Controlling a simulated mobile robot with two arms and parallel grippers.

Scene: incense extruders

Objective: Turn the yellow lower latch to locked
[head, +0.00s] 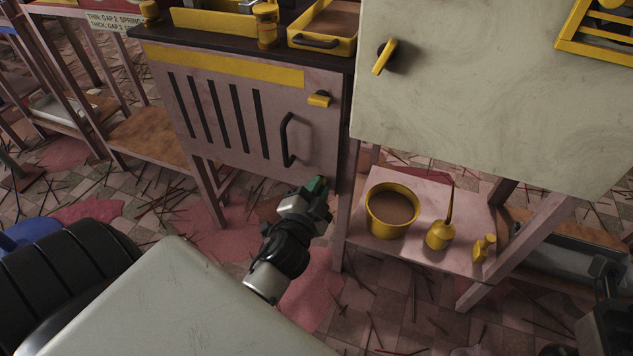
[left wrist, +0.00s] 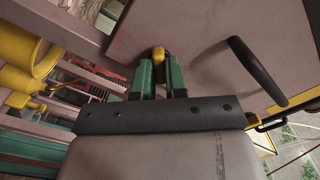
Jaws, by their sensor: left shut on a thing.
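The yellow lower latch (left wrist: 158,54) shows in the left wrist view at the edge of the pink panel (left wrist: 205,30), between my green fingertips. My left gripper (left wrist: 160,78) is shut on it. In the head view my left gripper (head: 320,187) is at the lower right corner of the panel (head: 245,115) and hides the latch there. A yellow upper latch (head: 319,99) is on the same panel, near its top right. I cannot tell the lower latch's exact angle. Part of my right gripper (head: 606,285) shows at the right edge; its jaws are unclear.
A black handle (head: 288,140) stands out from the panel, close to my left gripper; it also shows in the left wrist view (left wrist: 258,70). A yellow bucket (head: 392,210) and an oil can (head: 440,234) stand on a low shelf to the right. Sticks litter the floor.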

